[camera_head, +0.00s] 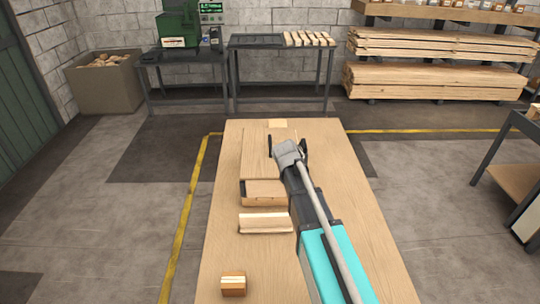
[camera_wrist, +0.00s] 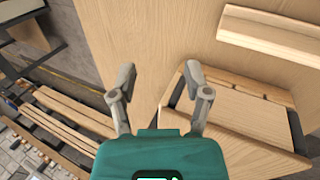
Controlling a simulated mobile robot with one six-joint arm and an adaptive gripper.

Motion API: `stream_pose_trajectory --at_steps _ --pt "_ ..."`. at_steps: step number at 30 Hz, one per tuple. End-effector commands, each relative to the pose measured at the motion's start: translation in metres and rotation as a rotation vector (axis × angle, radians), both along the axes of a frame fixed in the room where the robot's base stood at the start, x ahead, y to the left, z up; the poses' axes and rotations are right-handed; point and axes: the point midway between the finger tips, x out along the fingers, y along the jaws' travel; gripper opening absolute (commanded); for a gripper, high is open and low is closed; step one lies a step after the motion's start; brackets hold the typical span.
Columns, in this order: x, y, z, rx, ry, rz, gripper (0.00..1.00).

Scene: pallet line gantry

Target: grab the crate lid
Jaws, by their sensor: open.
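A wooden crate (camera_head: 265,192) with dark corner pieces stands on the table, left of my arm. A flat, pale wooden panel (camera_head: 256,155), which looks like the crate lid, extends behind the crate's front; I cannot tell exactly how it rests. The wrist view shows a crate (camera_wrist: 298,132) with dark corners and a pale panel (camera_wrist: 235,112) at the right. My gripper (camera_head: 287,146) is over the table, close to the panel's right side. In the wrist view, my gripper (camera_wrist: 160,82) has its fingers apart with nothing between them; the right finger overlaps the crate's edge in the picture.
A shallow wooden piece (camera_head: 265,223) lies in front of the crate. A small wooden block (camera_head: 233,285) sits near the table's front left. The wooden table (camera_head: 325,160) is bare to the right of my gripper. Benches (camera_head: 285,42) and lumber stacks (camera_head: 440,80) stand behind.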

Motion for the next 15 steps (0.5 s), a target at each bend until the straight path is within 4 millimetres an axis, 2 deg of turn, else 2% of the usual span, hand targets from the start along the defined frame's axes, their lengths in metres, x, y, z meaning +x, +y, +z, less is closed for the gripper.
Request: stream_pose_trajectory --at_steps 1,3,8,15 --pt "0.032 0.012 -0.005 -0.051 -0.006 0.016 0.63" --pt "0.060 0.025 -0.004 -0.127 -0.018 0.031 0.63" --pt "0.123 0.062 0.002 -0.301 -0.056 0.067 0.63" --pt "0.209 0.140 0.019 -0.550 -0.143 0.114 0.63"
